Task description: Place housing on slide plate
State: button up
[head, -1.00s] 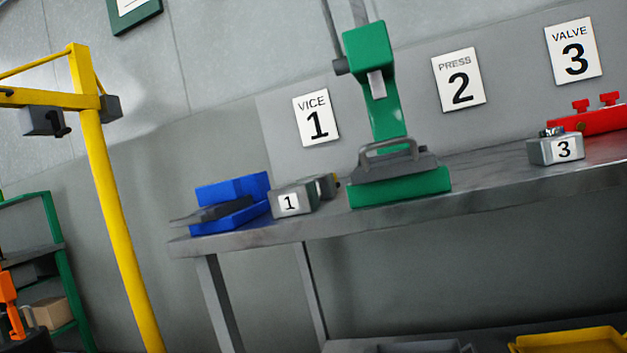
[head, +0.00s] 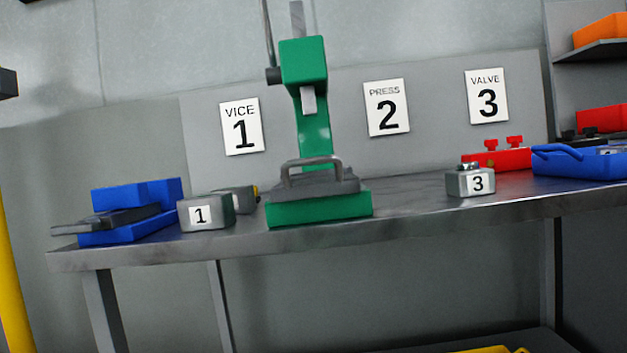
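The dark grey slide plate (head: 322,187) with a raised bar handle sits on the green base of the press (head: 318,209). I see no separate part on it. A grey block labelled 1 (head: 199,214) stands on the bench left of the press. A second grey block (head: 242,198) with a yellowish end is partly hidden behind it. A grey block labelled 3 (head: 469,182) stands to the right of the press. I cannot tell which block is the housing. My gripper is not in view.
The blue vice (head: 129,193) is at the left end of the metal bench (head: 415,205). Bench top between press and block 3 is clear. A yellow post (head: 12,290) stands far left.

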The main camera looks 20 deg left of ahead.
aim_at(315, 179)
jog(key=i, duration=0.85)
